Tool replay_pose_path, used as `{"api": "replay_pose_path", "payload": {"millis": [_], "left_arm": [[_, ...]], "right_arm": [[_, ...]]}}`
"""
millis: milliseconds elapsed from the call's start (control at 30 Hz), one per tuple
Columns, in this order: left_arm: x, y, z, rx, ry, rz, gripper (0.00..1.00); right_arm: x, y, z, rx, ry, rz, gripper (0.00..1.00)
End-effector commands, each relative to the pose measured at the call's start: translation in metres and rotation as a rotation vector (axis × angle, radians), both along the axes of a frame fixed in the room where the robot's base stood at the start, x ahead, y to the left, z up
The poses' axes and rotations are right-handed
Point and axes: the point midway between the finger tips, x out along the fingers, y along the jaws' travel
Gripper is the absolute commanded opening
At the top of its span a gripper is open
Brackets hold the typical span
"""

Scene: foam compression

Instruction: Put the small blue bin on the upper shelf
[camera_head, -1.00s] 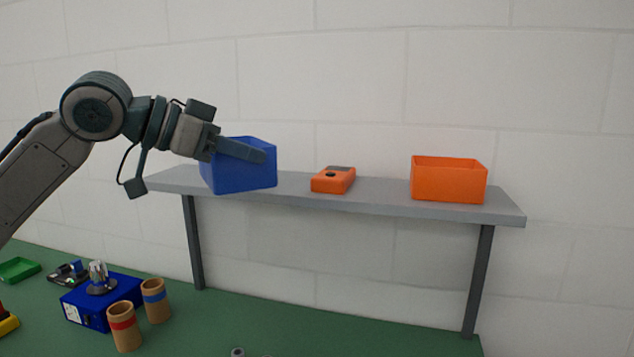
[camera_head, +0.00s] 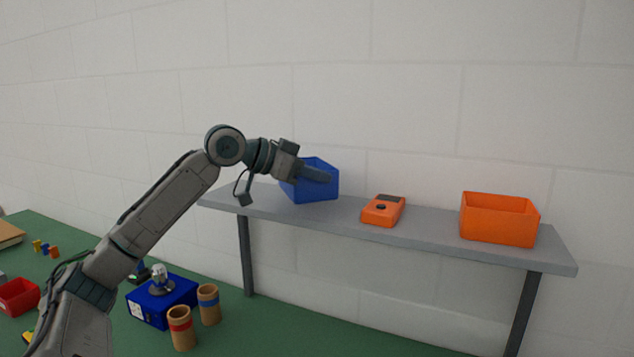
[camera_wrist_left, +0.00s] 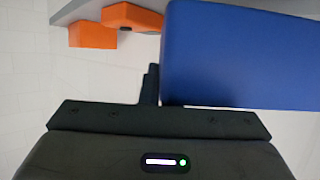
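The small blue bin (camera_head: 303,190) is at the left part of the grey upper shelf (camera_head: 430,225) in the head view. Its base overlaps the shelf top; I cannot tell whether it rests there or hangs just above. My left gripper (camera_head: 322,176) reaches in from the left and is shut on the bin, one finger lying along its near side. In the left wrist view the bin (camera_wrist_left: 240,55) fills the upper right, with one dark finger (camera_wrist_left: 150,85) against its left edge; the other finger is hidden. My right gripper is not in view.
An orange device (camera_head: 383,211) lies on the shelf right of the blue bin, with a gap between. An orange bin (camera_head: 498,220) stands near the right end. Below, a dark blue box (camera_head: 150,307) and two brown cups (camera_head: 182,330) stand on the green table (camera_head: 270,325).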

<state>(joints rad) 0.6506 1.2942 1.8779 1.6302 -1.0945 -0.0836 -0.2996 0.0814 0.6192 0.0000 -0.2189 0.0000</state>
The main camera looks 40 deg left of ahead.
Motion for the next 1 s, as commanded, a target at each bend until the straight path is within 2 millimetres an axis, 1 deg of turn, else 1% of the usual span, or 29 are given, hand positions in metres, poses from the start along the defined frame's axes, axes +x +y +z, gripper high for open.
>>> {"api": "replay_pose_path", "payload": {"millis": [100,300,400,633,767,900,1000], "left_arm": [[0.000,0.001,-0.015,0.003,0.003,0.002,0.00],[0.000,0.001,-0.033,0.002,0.002,0.001,0.00],[0.000,0.000,-0.035,0.001,0.001,0.001,0.00],[0.000,0.000,-0.034,0.000,-0.001,0.000,0.00],[0.000,0.000,-0.038,0.000,-0.001,0.000,0.00],[0.000,0.000,-0.037,-0.001,0.000,0.000,0.24],[0.000,0.000,-0.037,-0.001,0.000,0.000,0.24]], "right_arm": [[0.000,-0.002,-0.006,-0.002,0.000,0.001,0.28],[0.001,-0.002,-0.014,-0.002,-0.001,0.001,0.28],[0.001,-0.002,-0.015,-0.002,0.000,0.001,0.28],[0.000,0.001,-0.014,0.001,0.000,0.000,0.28],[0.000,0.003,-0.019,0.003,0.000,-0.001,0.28],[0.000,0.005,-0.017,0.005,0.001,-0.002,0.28],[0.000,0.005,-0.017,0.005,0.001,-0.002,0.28]]}}
